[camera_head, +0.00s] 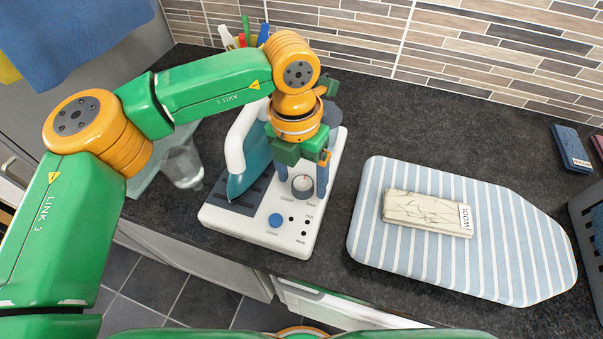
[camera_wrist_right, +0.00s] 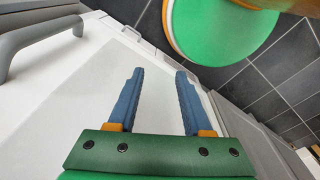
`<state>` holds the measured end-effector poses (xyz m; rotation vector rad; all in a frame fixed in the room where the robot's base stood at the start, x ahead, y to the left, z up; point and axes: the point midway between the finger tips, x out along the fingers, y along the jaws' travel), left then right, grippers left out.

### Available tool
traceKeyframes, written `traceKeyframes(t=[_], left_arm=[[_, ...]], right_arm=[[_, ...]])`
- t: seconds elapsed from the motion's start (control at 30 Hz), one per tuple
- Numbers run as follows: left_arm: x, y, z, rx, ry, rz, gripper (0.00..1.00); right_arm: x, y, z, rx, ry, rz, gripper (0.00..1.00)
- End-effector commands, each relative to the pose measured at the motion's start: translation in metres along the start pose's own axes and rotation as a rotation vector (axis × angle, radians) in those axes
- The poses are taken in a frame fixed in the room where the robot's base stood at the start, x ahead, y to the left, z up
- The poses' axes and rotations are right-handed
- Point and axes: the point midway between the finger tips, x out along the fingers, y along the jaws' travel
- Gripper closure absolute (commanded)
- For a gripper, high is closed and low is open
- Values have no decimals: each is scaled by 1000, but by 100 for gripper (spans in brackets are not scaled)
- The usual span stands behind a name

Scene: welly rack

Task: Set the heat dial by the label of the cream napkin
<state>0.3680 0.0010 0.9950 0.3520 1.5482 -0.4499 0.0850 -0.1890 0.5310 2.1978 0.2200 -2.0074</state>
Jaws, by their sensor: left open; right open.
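The cream napkin (camera_head: 428,212) lies folded on the striped ironing board (camera_head: 370,215). Its white label (camera_head: 464,218) seems to read "WOOL". The heat dial (camera_head: 302,186) is a round knob on the white iron station (camera_head: 262,238). My left gripper (camera_head: 301,178) is open over the dial, one blue finger on each side of it; I cannot tell whether they touch it. The dial's exact setting is too small to read. My right gripper (camera_wrist_right: 158,78) is open and empty in the right wrist view, near white cabinet fronts.
A teal and white iron (camera_head: 250,165) stands on the station left of the dial. A blue button (camera_head: 275,220) sits in front of the dial. A clear glass (camera_head: 183,165) stands at left.

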Motion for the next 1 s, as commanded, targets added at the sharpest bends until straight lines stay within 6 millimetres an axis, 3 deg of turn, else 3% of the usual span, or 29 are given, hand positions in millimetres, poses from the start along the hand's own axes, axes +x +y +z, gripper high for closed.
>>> traceKeyframes(t=[0.23, 0.53, 1.0], left_arm=[[3, 0, 0, 0, 1, 0, 19], [3, 0, 0, 0, 1, 0, 100], [4, 0, 0, 131, 8, -1, 100]], right_arm=[[0, 0, 0, 0, 1, 0, 50], [0, 0, 0, 0, 1, 0, 50], [7, 0, 0, 0, 2, 0, 50]])
